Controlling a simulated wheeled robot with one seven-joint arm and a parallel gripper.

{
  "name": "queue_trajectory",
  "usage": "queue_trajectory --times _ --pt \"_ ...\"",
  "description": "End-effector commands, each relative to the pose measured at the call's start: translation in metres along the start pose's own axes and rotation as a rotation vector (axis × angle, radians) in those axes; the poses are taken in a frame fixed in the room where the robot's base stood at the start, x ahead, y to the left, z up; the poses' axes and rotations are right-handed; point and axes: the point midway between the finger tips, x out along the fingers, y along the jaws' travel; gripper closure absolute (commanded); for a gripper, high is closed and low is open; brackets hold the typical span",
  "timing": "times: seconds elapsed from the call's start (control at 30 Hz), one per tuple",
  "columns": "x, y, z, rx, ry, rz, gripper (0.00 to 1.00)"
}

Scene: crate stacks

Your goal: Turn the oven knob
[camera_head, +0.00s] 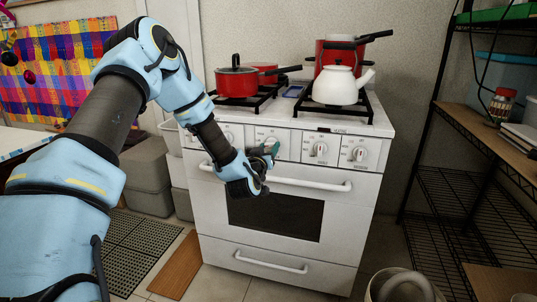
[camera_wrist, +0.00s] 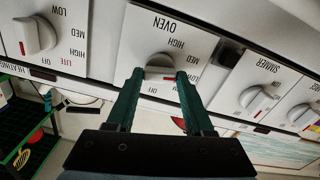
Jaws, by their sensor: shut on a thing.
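The white stove (camera_head: 283,190) stands ahead with a row of knobs along its front panel. In the wrist view, which is upside down, the oven knob (camera_wrist: 158,62) is round and white with a red mark, under the label OVEN. My gripper (camera_wrist: 160,76) has its two green fingers on either side of this knob, shut on it. In the head view my gripper (camera_head: 269,151) reaches the panel from the left. It hides most of the oven knob there.
Other knobs sit at both sides, including the SIMMER knob (camera_wrist: 257,98) and a right-hand knob (camera_head: 360,154). The oven door handle (camera_head: 310,184) runs just below my gripper. A red pot (camera_head: 236,83) and a white kettle (camera_head: 336,88) stand on top. A dark shelf rack (camera_head: 465,125) is at right.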

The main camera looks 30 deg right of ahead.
Motion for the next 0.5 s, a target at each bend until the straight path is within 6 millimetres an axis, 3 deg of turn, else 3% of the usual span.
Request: queue_trajectory --times 0.5 --pt "-0.0003 0.0 0.0046 0.492 0.002 0.001 1.0"
